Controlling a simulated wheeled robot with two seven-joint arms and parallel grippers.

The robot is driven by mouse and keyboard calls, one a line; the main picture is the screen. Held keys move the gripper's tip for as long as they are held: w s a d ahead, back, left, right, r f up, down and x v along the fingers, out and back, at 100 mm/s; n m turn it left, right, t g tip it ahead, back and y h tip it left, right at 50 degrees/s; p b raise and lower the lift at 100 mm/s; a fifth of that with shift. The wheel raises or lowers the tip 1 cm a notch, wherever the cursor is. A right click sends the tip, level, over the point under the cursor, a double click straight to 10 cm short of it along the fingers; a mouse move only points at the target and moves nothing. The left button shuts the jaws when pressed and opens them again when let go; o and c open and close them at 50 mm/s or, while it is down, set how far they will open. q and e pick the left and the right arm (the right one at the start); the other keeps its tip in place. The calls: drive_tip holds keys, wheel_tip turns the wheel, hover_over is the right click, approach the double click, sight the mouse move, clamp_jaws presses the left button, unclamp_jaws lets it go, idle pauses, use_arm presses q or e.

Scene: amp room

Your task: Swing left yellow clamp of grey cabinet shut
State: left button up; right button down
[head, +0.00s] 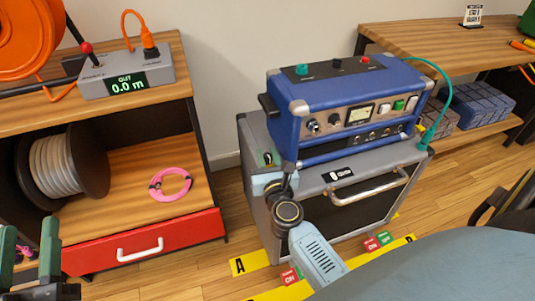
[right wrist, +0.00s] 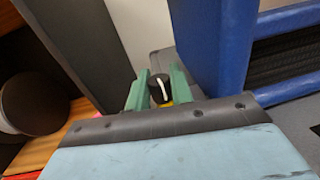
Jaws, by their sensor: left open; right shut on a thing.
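The grey cabinet (head: 255,130) stands on the floor in the middle of the head view, with a blue amplifier unit (head: 340,105) on top. Near its left top edge is the left yellow clamp (right wrist: 160,90), seen in the right wrist view as a black knob with a white mark and a bit of yellow beneath. My right gripper (right wrist: 159,88) has its green fingers on either side of this knob, shut on it. In the head view my wrist and arm partly cover that corner. My left gripper (head: 28,252) is open and empty at the lower left.
A wooden shelf unit (head: 150,60) on the left holds a cable spool (head: 68,165), a pink cable coil (head: 170,184) and a red drawer (head: 150,240). A wooden table (head: 425,38) stands at the right. Yellow tape (head: 250,264) marks the floor around the cabinet.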

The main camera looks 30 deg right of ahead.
drive_tip(key=shift+n+t+y, duration=0.4)
drive_tip(key=shift+n+y, duration=0.4)
drive_tip(key=shift+y, duration=0.4)
drive_tip(key=shift+n+y, duration=0.3)
drive_tip(key=shift+y, duration=0.1)
drive_tip(key=shift+n+y, duration=0.8)
drive_tip(key=shift+y, duration=0.5)
use_arm(q)
drive_tip(key=shift+r, duration=0.15)
drive_tip(key=shift+s, duration=0.1)
use_arm(e)
drive_tip(key=c, duration=1.3)
unclamp_jaws()
drive_tip(key=shift+o, duration=0.2)
